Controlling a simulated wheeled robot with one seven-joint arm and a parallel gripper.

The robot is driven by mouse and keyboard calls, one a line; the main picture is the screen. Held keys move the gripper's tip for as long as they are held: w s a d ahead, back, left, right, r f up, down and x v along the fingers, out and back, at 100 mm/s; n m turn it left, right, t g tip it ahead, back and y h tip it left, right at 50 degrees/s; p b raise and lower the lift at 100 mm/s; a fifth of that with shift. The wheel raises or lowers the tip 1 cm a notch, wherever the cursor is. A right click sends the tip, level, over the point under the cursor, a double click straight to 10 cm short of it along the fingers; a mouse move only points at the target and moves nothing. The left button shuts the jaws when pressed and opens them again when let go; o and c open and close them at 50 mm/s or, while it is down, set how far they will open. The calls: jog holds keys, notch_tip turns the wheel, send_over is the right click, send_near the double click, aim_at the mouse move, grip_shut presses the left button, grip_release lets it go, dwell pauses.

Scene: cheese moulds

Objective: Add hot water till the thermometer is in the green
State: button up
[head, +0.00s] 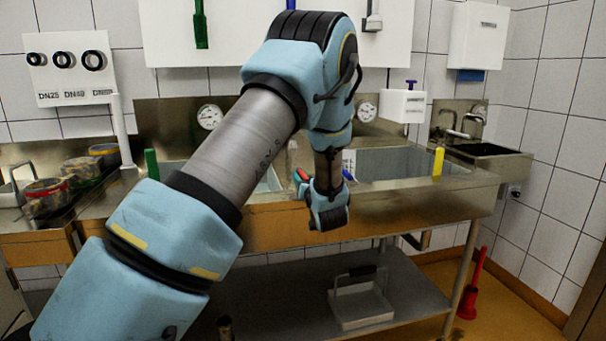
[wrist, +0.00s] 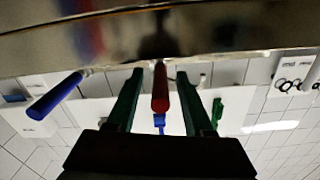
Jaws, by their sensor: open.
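A red lever (head: 301,175) and a blue lever (head: 348,174) stick out at the front of the sink, either side of my wrist. In the wrist view, which looks upside down, the red lever (wrist: 160,88) lies between the two dark green fingers of my gripper (wrist: 160,74). The fingers are open, with a gap on each side of the lever. The blue lever (wrist: 55,95) is off to the left there. Two round dial thermometers, left (head: 209,116) and right (head: 366,111), are on the sink's back panel. Their needles and colours are too small to read. My arm hides part of the basins.
A green post (head: 152,163) and a yellow post (head: 438,160) stand by the basins. Several round moulds (head: 82,170) are on the left counter. A metal carrier (head: 360,300) sits on the lower shelf. A red-handled tool (head: 472,285) stands at right.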

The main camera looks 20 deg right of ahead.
jog(key=shift+w, duration=1)
grip_shut()
dwell(0.8)
